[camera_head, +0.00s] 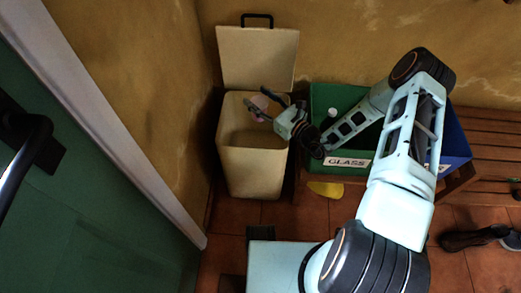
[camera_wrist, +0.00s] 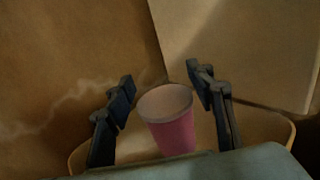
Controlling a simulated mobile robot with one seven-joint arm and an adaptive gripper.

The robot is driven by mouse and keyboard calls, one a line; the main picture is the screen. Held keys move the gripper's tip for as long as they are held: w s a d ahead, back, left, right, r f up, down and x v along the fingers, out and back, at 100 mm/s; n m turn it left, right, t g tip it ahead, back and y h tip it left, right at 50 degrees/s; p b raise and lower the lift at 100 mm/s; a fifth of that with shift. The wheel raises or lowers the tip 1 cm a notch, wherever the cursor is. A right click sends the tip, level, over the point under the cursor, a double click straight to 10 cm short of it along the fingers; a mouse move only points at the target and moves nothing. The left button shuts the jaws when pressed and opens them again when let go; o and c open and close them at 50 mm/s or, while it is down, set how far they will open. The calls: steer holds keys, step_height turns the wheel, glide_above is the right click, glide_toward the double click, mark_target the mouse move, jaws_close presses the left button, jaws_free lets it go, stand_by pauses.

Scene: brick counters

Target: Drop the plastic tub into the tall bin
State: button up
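The plastic tub is a small pink cup (camera_wrist: 172,130) with a paler open top. In the wrist view it is between the two fingers of my gripper (camera_wrist: 164,92), with a clear gap at the left finger and close to the right one. In the head view the tub (camera_head: 259,102) shows as a pink patch by my gripper (camera_head: 264,104), over the tall bin's opening. The fingers are spread apart. The tall cream bin (camera_head: 253,172) stands with its lid (camera_head: 257,58) raised against the wall. Whether anything supports the tub is unclear.
A green crate labelled GLASS (camera_head: 347,162) stands right of the bin, with a blue crate (camera_head: 456,147) beyond it on a wooden bench (camera_head: 490,125). My arm reaches across both crates. A green door (camera_head: 90,200) is at left. Shoes (camera_head: 470,238) lie at right.

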steer(key=o, duration=0.3)
steer(key=shift+d, duration=0.1)
steer(key=v, duration=1.2)
